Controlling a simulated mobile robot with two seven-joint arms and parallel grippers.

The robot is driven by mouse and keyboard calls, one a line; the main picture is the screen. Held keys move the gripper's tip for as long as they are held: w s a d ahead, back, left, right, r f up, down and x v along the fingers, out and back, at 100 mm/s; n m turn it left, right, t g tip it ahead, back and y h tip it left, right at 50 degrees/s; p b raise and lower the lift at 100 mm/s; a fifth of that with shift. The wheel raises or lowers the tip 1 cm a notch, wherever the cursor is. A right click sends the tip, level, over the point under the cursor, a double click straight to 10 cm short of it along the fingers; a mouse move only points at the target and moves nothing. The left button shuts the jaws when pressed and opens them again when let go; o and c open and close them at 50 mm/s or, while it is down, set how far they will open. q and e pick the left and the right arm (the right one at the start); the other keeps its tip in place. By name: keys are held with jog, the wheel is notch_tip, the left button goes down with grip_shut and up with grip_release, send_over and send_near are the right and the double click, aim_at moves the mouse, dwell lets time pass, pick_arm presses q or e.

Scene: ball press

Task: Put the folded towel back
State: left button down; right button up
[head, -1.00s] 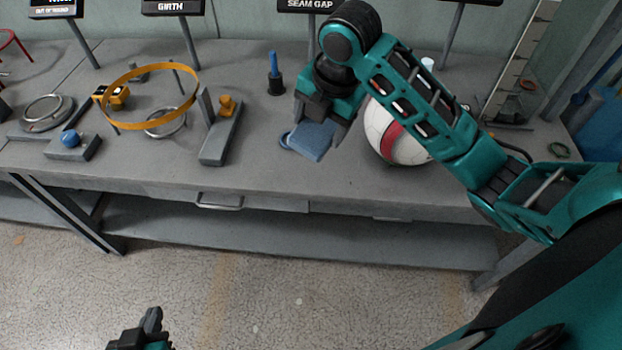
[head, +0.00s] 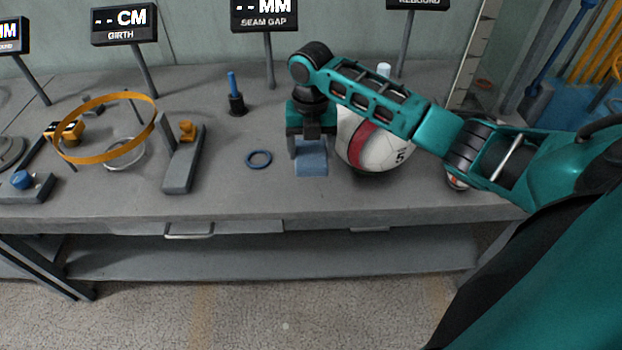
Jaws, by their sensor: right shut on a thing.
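The folded blue towel (head: 311,160) is at the tips of my right gripper (head: 311,146), which is shut on it. The towel is low over the grey bench, just left of the ball; I cannot tell whether it touches the bench top. The white ball (head: 376,145) with a red band and a "5" sits on the bench, partly hidden behind my right arm. My left gripper is out of view.
A grey gauge block (head: 184,165) and an orange hoop (head: 105,128) stand further left. The bench's front strip (head: 290,203) is clear.

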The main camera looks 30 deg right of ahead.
notch_tip(320, 180, down, 10)
jog(key=shift+r+b, duration=0.15)
jog(key=shift+b, duration=0.45)
jog(key=o, duration=1)
jog(key=shift+o, duration=0.2)
